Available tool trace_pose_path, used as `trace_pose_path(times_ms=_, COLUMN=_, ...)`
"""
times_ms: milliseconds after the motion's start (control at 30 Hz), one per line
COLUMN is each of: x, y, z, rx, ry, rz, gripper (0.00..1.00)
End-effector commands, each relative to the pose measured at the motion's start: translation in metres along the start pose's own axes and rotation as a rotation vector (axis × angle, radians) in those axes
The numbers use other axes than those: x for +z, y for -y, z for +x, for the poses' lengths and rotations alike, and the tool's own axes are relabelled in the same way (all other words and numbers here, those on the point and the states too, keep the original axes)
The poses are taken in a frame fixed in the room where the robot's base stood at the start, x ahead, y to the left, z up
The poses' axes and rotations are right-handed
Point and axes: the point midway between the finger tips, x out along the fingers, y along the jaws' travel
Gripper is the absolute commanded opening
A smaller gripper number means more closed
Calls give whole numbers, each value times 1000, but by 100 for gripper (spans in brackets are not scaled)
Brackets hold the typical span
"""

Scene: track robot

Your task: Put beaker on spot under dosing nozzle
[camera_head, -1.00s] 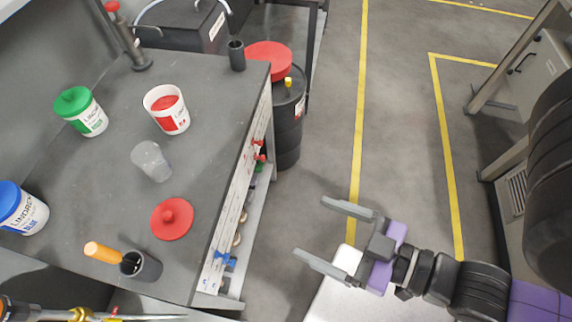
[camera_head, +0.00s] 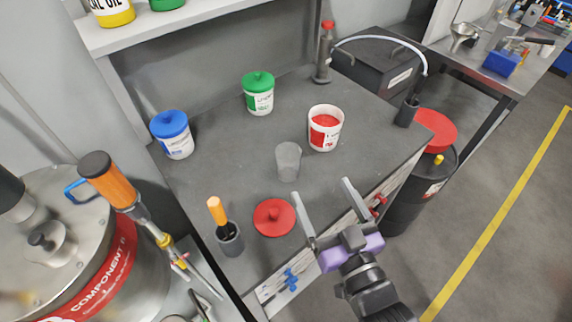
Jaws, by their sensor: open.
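A clear, greyish beaker (camera_head: 288,162) stands upright on the dark grey bench top (camera_head: 215,190), near its middle. My gripper (camera_head: 322,205) is open and empty, with its fingers pointing toward the bench. It appears over the bench's front edge, just below and right of the beaker in the picture, apart from it. A thin curved hose (camera_head: 385,40) runs over a black box at the back right, down toward a dark cup (camera_head: 407,112) at the bench's right corner. I cannot tell whether this is the dosing nozzle. No marked spot is clearly visible.
An open tub of red material (camera_head: 324,128) stands close behind the beaker. A red lid (camera_head: 274,217) lies in front. Green-lidded (camera_head: 258,92) and blue-lidded (camera_head: 172,134) tubs stand behind. A dark holder (camera_head: 230,240) with an orange-handled tool is front left. A red-topped bottle (camera_head: 324,52) stands at the back.

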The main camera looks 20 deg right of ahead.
Motion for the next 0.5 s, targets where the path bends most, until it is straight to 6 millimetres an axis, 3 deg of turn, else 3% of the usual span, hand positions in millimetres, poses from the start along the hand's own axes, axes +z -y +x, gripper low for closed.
trace_pose_path(times_ms=33, x=-4, y=1, z=23, rx=0, ry=-6, rz=-5, gripper=86)
trace_pose_path(times_ms=100, x=-4, y=2, z=50, rx=-1, ry=6, rz=-9, gripper=86)
trace_pose_path(times_ms=300, x=-1, y=3, z=116, rx=8, ry=79, rz=-31, gripper=86)
trace_pose_path(times_ms=400, x=12, y=2, z=137, rx=17, ry=150, rz=-40, gripper=86)
trace_pose_path(times_ms=500, x=41, y=2, z=137, rx=29, ry=246, rz=-40, gripper=86)
